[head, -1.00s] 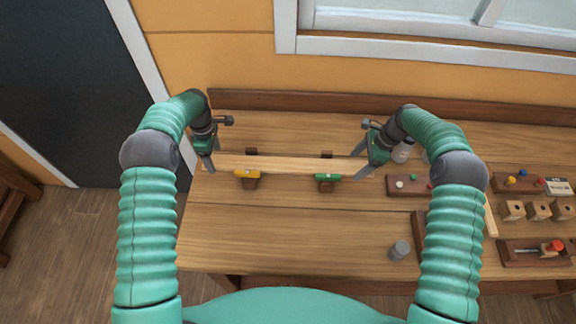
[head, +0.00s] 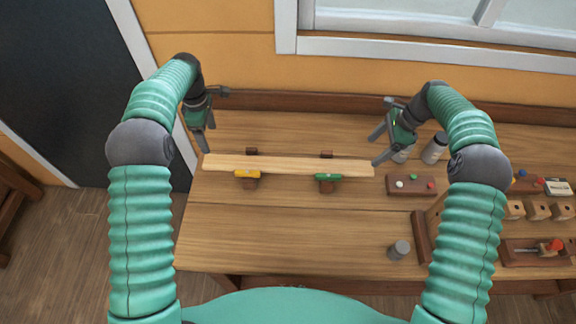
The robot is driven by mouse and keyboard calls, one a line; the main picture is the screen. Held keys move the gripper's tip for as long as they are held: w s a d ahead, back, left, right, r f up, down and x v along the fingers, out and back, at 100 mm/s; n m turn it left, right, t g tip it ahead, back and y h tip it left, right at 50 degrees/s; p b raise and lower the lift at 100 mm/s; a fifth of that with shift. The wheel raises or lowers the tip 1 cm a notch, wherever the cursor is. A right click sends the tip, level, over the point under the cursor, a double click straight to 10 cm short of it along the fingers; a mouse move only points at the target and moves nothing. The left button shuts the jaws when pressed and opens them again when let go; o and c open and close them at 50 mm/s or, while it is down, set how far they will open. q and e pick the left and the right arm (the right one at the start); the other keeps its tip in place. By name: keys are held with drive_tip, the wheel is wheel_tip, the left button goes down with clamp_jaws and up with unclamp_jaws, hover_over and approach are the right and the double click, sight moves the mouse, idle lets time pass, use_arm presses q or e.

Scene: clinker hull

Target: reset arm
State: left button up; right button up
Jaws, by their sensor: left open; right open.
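My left gripper (head: 205,141) is open and empty at the upper left, just above and behind the left end of a long pale wooden plank (head: 290,165). My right gripper (head: 378,149) is open and empty beside the plank's right end, and looks apart from it. The plank lies level across two supports, one with a yellow clamp (head: 247,174) and one with a green clamp (head: 328,177). Both arms are raised over the wooden workbench (head: 290,230).
A button block (head: 410,185) and a grey cylinder (head: 399,250) stand on the right. Bottles (head: 434,148) stand behind my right arm. Wooden blocks (head: 537,210) and a red-knobbed tool (head: 553,246) lie at the far right. A back ledge (head: 300,103) runs along the wall. The bench's front middle is clear.

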drive_tip(key=shift+d+v, duration=0.25)
drive_tip(key=shift+v, duration=1)
drive_tip(key=shift+a, duration=0.15)
